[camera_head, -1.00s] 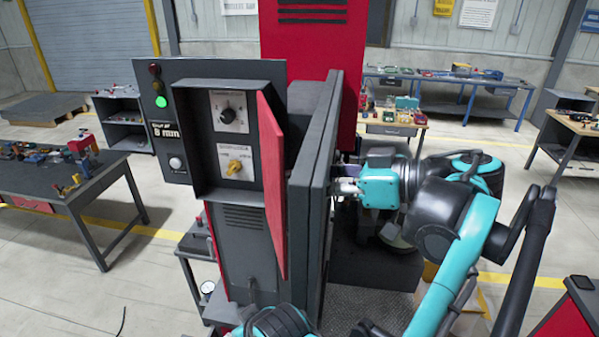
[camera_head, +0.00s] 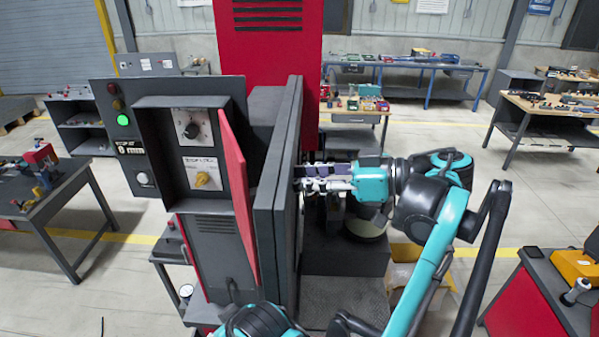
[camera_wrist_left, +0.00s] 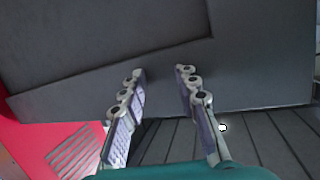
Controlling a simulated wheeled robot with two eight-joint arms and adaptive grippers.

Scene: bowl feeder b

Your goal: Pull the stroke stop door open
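The red door (camera_head: 238,185) stands swung outward, seen nearly edge-on, at the right side of a dark recess (camera_head: 165,150) with two dials. Its handle is not visible. My right gripper (camera_head: 304,178) is beside the far side of the thick grey panel (camera_head: 276,180), right of the red door; contact and finger opening are unclear. My left gripper's fingers (camera_wrist_left: 160,100) are spread apart with nothing between them, before a dark grey surface (camera_wrist_left: 220,65). In the head view, the left gripper is hidden.
The red machine column (camera_head: 268,60) rises behind the panel. A dark table (camera_head: 50,205) stands at left, a shelf (camera_head: 85,125) behind it. A cardboard box (camera_head: 405,285) is on the floor under my right arm. A red cabinet (camera_head: 530,305) stands at lower right.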

